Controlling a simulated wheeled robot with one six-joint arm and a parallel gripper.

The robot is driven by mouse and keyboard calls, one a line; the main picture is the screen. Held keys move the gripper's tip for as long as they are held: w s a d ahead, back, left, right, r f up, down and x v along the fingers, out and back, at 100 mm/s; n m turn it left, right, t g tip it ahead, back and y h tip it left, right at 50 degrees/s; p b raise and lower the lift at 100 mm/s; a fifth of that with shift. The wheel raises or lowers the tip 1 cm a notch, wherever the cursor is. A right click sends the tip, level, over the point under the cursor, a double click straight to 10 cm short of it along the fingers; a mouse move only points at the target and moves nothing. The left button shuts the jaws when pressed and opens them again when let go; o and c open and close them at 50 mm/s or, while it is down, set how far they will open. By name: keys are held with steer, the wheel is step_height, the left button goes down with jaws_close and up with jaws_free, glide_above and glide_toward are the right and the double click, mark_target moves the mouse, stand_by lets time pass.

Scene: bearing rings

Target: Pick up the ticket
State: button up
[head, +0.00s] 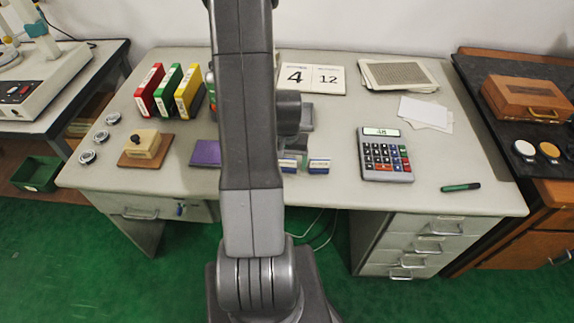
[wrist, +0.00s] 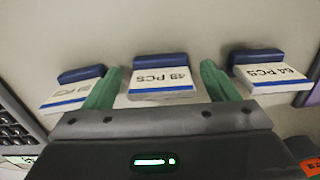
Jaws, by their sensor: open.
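Three small white tickets with dark blue tops stand in a row in the wrist view. The middle ticket (wrist: 162,84) reads something like "48 PCS". The right ticket (wrist: 270,75) reads "64 PCS". The left ticket (wrist: 68,94) has a number I cannot read clearly. My gripper (wrist: 161,68) is open, with one green finger on either side of the middle ticket; I cannot tell if they touch it. In the head view my arm hides the gripper and part of the row; two tickets show, one beside the arm (head: 287,164) and one further right (head: 319,166).
A calculator (head: 385,155) lies right of the tickets, and a purple pad (head: 205,153) lies left. A stamp block (head: 145,144), binders (head: 168,91), a date display (head: 311,78), papers (head: 425,112) and a green marker (head: 461,187) are on the grey desk (head: 340,215).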

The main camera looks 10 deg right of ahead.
steer(key=shift+f, duration=0.35)
steer(key=c, duration=1.1)
